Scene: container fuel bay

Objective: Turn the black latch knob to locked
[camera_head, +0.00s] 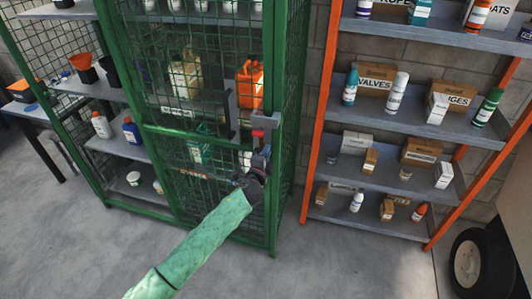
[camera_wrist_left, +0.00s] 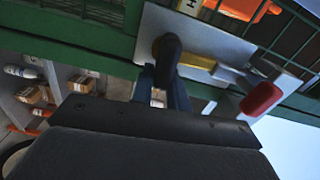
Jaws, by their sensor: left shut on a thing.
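The green mesh cage door (camera_head: 200,130) has a grey latch plate at its right edge. The plate also shows in the left wrist view (camera_wrist_left: 205,38). My left gripper (camera_head: 256,178) is at the lower part of this latch, with its arm reaching up from the bottom. In the left wrist view the black latch knob (camera_wrist_left: 168,52) stands out from the plate, and the fingers of my left gripper (camera_wrist_left: 172,92) are shut on it. The fingers partly hide the knob. A red-tipped lever (camera_wrist_left: 261,99) sits beside it; it also shows in the head view (camera_head: 258,133). My right gripper is not in view.
Behind the mesh stand an orange canister (camera_head: 250,85) and pale jugs (camera_head: 186,75). An orange-framed shelf (camera_head: 398,122) with boxes and bottles stands to the right. A wheel (camera_head: 470,263) is at the lower right. The concrete floor (camera_head: 320,270) between is clear.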

